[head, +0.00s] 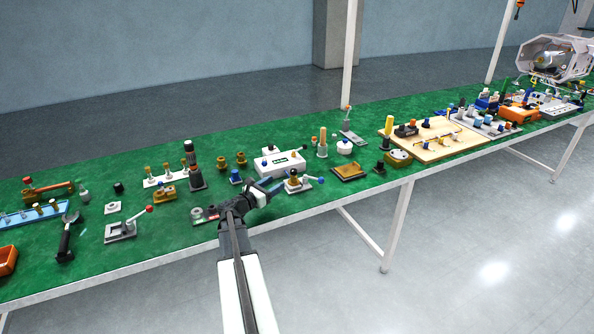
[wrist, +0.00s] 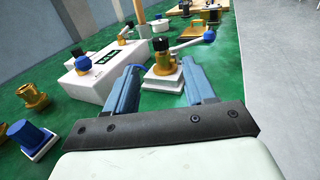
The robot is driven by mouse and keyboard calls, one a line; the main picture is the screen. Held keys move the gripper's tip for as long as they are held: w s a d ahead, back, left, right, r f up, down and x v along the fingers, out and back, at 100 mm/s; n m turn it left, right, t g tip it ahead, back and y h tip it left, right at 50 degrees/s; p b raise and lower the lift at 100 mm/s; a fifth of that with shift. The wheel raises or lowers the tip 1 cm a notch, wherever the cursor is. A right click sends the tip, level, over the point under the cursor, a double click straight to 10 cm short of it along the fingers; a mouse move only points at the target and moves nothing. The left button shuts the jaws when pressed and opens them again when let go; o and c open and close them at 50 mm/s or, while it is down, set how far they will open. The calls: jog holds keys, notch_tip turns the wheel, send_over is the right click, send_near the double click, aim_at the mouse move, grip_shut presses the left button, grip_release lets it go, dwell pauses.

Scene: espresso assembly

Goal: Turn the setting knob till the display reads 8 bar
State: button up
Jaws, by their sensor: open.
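The display's figures are too small to read. A blue knob (wrist: 81,60) sits on the box. A brass fitting (wrist: 163,62) on a white base carries a black knob (wrist: 160,43) and a lever with a blue ball (wrist: 209,36). I cannot tell which knob is the setting knob. My gripper (head: 268,190) is open and empty; in the wrist view its blue fingers frame the fitting from the near side.
A blue knob on a white base (wrist: 32,138) and a brass part (wrist: 32,95) stand left of the box. A brown tray (head: 349,172) lies to the right. A red-handled lever device (head: 122,230) stands to the left. The table's front edge is close to my gripper.

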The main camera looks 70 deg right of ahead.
aim_at(294, 172)
jog(key=x, duration=1.3)
jog(key=shift+s+d, duration=0.1)
jog(key=shift+d, duration=0.25)
jog(key=shift+r, duration=0.1)
jog(key=shift+c, duration=0.3)
jog(key=c, duration=0.9)
